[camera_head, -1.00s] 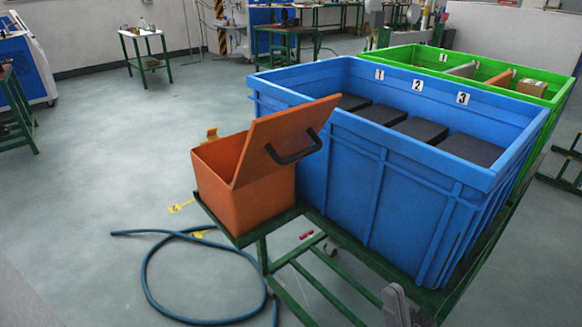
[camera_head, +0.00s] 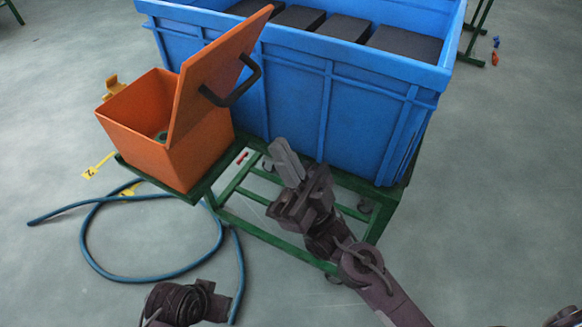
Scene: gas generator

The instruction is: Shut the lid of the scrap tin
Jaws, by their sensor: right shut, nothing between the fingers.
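The scrap tin (camera_head: 150,152) is an orange box on the left end of a green stand. Its lid (camera_head: 212,82) is open, standing up steeply and leaning right toward the blue crate. A black handle (camera_head: 240,88) sticks out from the lid's right face. A small dark round thing, partly hidden by the lid, lies inside the tin. My right gripper (camera_head: 284,155) is shut and empty, in front of the blue crate, to the right of and below the handle, apart from the tin. A dark part of my left arm shows at the bottom left; its fingers are not visible.
A large blue crate (camera_head: 300,95) with several dark blocks stands right behind the tin, close to the lid. The green stand (camera_head: 265,232) lies under my right arm. A blue hose (camera_head: 95,262) loops on the floor.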

